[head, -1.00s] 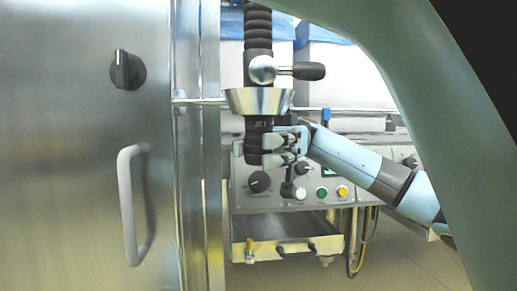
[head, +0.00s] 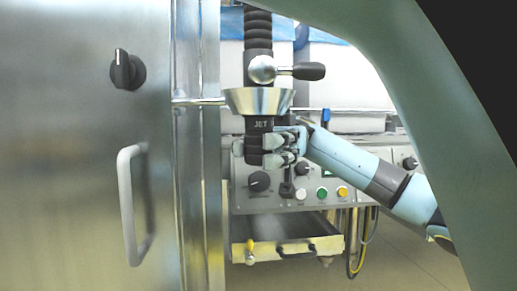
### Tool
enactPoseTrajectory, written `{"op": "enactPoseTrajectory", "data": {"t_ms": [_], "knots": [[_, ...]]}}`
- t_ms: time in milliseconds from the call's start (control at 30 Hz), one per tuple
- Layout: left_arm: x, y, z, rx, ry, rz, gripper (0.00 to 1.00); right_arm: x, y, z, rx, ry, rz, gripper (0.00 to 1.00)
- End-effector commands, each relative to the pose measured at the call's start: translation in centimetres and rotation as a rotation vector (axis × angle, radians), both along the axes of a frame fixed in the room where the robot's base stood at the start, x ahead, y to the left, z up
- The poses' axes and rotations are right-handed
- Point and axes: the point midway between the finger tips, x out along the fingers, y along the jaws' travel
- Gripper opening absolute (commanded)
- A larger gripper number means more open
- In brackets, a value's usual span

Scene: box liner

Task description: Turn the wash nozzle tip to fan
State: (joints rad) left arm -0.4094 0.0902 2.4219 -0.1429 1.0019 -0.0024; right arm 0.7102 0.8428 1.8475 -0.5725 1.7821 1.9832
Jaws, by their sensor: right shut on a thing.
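The wash nozzle hangs upright in the middle of the head view, its black ribbed hose above and a steel cone collar (head: 258,101) around it. Below the collar is the black nozzle tip (head: 260,124), with the word JET facing me. My right gripper (head: 262,150) reaches in from the right and is shut on the nozzle tip, its fingers around the lower part and hiding some of it. A steel ball valve with a black lever (head: 308,71) sits above the collar. My left gripper is not in view.
A steel cabinet door with a grey handle (head: 135,205) and a black knob (head: 127,70) fills the left. Behind the nozzle is a control panel (head: 258,182) with knobs and coloured buttons, above a metal drawer (head: 285,239). Open floor shows at the lower right.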

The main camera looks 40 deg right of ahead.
Motion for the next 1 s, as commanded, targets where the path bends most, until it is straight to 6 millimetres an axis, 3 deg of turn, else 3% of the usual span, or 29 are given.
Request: {"op": "enactPoseTrajectory", "data": {"t_ms": [167,200,400,733,1000], "knots": [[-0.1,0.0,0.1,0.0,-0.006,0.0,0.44,0.0,0.0,0.1,0.002,0.0,0.002,0.01],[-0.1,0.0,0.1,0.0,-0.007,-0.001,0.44,0.0,0.0,0.1,0.001,0.0,0.003,0.34],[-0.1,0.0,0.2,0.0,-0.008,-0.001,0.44,0.0,0.0,0.0,0.001,0.0,0.003,0.6],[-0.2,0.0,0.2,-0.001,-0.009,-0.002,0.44,0.2,-0.4,0.0,-0.001,0.0,0.003,0.62],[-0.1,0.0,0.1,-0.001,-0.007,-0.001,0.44,2.2,-4.3,0.1,0.002,-0.001,0.001,0.62]]}}
